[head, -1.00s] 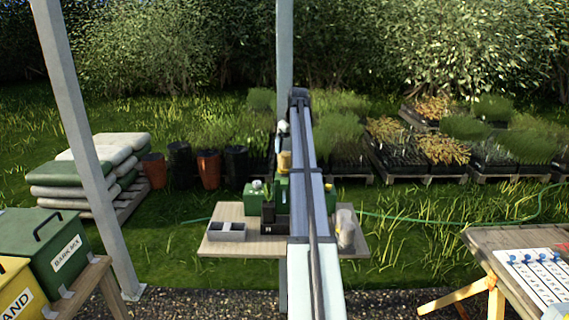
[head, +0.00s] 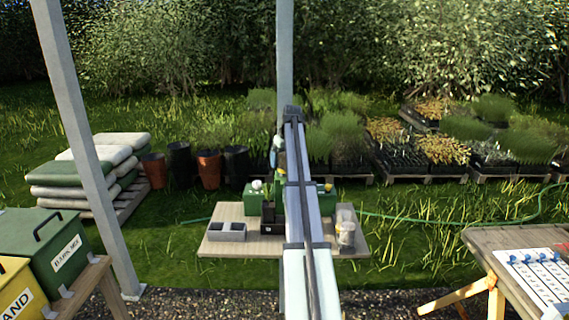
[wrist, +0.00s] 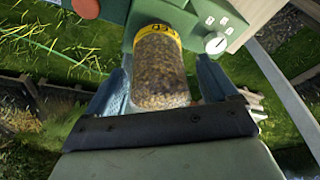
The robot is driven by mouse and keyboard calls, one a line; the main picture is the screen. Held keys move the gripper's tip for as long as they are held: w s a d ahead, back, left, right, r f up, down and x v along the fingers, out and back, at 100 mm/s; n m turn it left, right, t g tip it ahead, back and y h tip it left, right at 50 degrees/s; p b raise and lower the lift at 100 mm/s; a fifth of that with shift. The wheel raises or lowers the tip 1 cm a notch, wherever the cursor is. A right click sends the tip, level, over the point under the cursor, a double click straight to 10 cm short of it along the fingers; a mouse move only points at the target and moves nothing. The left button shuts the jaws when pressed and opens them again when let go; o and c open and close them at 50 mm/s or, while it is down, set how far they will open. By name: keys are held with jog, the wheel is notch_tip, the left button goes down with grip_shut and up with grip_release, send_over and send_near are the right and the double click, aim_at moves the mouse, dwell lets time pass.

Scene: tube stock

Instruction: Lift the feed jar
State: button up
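The feed jar (wrist: 160,72) is clear, full of brown grains, with a yellow lettered band at its upper end in the wrist view. My gripper (wrist: 164,78) has one finger on each side of the jar. A narrow gap shows between the jar and the right finger; the left finger is very close to the jar, and I cannot tell if it touches. The fingers look open around it. In the head view the jar is hidden behind my arm, and my gripper (head: 276,150) shows only partly above the small table.
Behind the jar is a green housing (wrist: 205,12) with a white dial (wrist: 215,42). The small table (head: 222,212) also holds a grey divided tray (head: 227,232) and a clear container (head: 346,230) to the right. A metal post (head: 285,60) stands behind.

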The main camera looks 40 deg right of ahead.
jog(key=c, duration=1.1)
